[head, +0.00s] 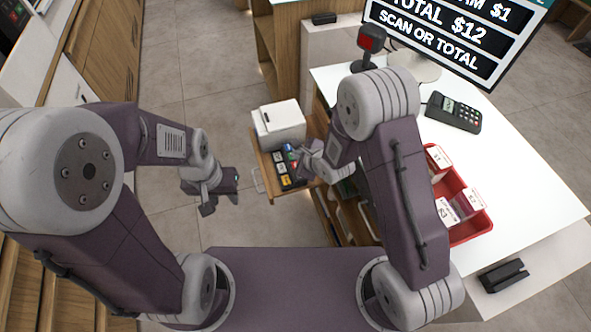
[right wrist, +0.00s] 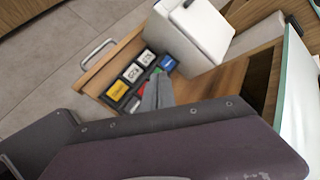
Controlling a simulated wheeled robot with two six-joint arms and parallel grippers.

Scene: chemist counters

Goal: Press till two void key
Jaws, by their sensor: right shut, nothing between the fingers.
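A till keypad (right wrist: 107,98) sits on a wooden pull-out shelf, with yellow, white, blue, green and red keys. It also shows in the head view (head: 283,182). The key labels are too small to read surely, so I cannot tell which is the void key. A red key (right wrist: 132,104) is partly hidden by my right gripper (right wrist: 153,97). That gripper is shut and empty, its tips over the keypad's near side; I cannot tell whether they touch a key. In the head view my left gripper (head: 221,204) hangs open and empty, left of the shelf.
A white printer-like box (head: 279,125) stands on the shelf behind the keypad. On the white counter (head: 520,180) at right are a card terminal (head: 453,112), a red tray (head: 470,232) with tagged items, and a screen (head: 455,30). Floor left of the shelf is clear.

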